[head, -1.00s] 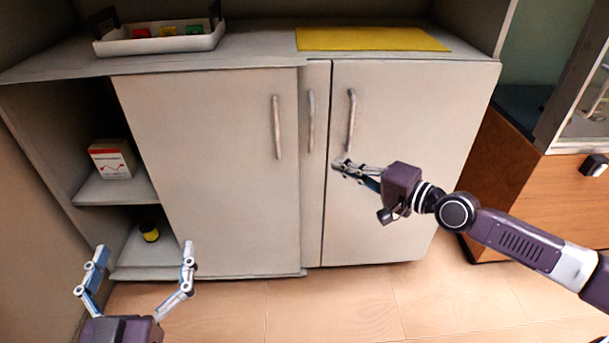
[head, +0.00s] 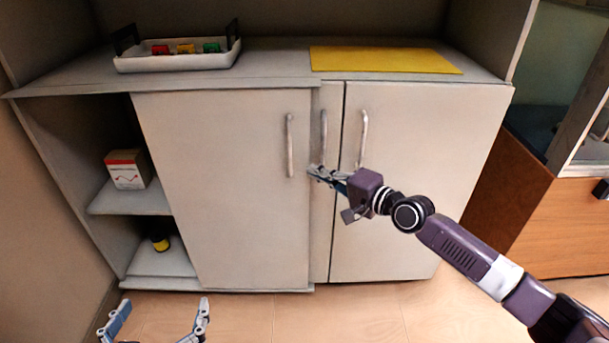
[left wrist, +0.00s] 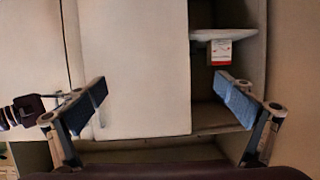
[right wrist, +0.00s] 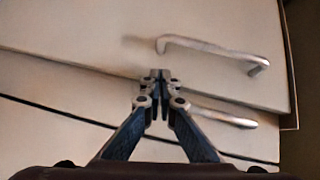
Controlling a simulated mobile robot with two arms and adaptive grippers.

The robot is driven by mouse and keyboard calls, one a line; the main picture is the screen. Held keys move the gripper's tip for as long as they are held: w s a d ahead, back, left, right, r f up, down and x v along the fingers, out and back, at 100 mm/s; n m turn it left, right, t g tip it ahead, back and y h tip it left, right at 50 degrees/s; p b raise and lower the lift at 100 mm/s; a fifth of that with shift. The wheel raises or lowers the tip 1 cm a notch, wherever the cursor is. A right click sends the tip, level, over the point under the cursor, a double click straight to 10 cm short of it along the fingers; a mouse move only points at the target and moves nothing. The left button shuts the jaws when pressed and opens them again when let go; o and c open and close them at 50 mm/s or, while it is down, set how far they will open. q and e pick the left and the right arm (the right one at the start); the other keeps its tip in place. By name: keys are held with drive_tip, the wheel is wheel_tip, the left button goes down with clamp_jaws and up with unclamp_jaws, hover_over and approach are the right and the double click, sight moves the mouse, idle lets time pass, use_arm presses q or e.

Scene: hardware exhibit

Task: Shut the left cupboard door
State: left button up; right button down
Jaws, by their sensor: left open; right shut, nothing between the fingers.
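The left cupboard door (head: 225,190) is a pale panel with a vertical metal handle (head: 290,146). It stands over the middle of the cupboard, overlapping a panel behind it, and the left compartment is open. My right gripper (head: 313,170) is shut and empty at the door's right edge, below the handle. In the right wrist view, its closed fingertips (right wrist: 160,76) are by the edge of the door (right wrist: 80,45); contact cannot be told. My left gripper (head: 157,318) is open and empty, low in front of the cupboard. The left wrist view shows the door (left wrist: 135,75) between its fingers.
A second handle (head: 323,135) is on the panel behind, and the right door (head: 420,180) is closed. The open compartment holds a white-red box (head: 127,170) and a yellow-black item (head: 160,241). A tray (head: 180,62) and yellow mat (head: 385,60) lie on top.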

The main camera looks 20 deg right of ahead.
sight(304, 175)
use_arm(q)
drive_tip(key=shift+s+a+f+g+y+p, duration=0.1)
drive_tip(key=shift+s+a+f+g+y, duration=0.1)
drive_tip(key=shift+s+f+g, duration=0.35)
drive_tip(key=shift+s+a+f+g+y+p, duration=0.1)
drive_tip(key=shift+s+a+f+g, duration=0.2)
drive_tip(key=shift+f, duration=0.55)
drive_tip(key=shift+s+a+f+g+y+p, duration=0.15)
drive_tip(key=shift+s+f+g, duration=0.1)
drive_tip(key=shift+s+f, duration=0.35)
use_arm(e)
drive_tip(key=shift+w+a+f, duration=0.15)
drive_tip(key=shift+a+f, duration=0.05)
drive_tip(key=shift+a, duration=0.6)
drive_tip(key=shift+w+a+f, duration=0.15)
drive_tip(key=shift+a, duration=0.65)
use_arm(q)
drive_tip(key=shift+w+f, duration=0.1)
